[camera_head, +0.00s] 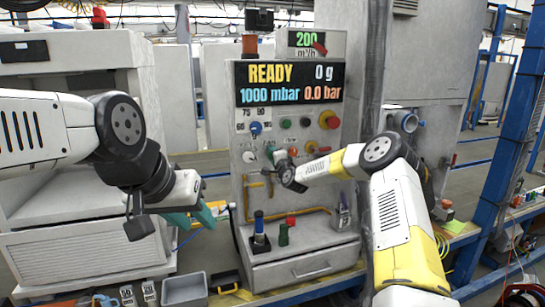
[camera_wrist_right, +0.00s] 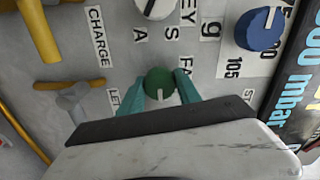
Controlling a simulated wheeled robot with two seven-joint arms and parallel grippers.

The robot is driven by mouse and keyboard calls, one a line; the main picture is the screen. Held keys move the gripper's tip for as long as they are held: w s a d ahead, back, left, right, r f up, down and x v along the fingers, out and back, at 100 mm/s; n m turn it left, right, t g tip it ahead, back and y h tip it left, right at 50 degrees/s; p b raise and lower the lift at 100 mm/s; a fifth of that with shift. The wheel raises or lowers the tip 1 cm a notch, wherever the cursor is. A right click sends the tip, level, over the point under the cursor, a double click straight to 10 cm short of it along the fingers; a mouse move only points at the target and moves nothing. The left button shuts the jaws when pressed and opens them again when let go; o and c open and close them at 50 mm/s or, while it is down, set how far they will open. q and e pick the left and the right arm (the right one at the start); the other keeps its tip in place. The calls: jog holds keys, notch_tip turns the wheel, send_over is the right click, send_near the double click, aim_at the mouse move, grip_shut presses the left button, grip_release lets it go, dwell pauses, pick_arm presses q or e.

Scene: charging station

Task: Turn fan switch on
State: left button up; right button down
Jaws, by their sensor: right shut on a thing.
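The fan switch, a green round knob (camera_wrist_right: 160,84) with a white mark, is on the grey control panel (camera_head: 243,112). In the right wrist view the label beside it reads "FA", with the rest hidden by my gripper. My right gripper (camera_head: 274,157) reaches the panel from the right. In the right wrist view its teal fingers (camera_wrist_right: 160,92) stand on both sides of the green knob, shut on it. My left gripper (camera_head: 197,217) hangs to the left of the panel, empty, with its teal fingers apart.
In the right wrist view a grey lever (camera_wrist_right: 72,100) is close by. The display (camera_head: 289,84) reads "READY". A grey bin (camera_head: 185,290) stands below.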

jog(key=shift+f, duration=0.1)
jog(key=c, duration=0.9)
grip_release()
jog(key=shift+o, duration=0.2)
jog(key=v, duration=0.8)
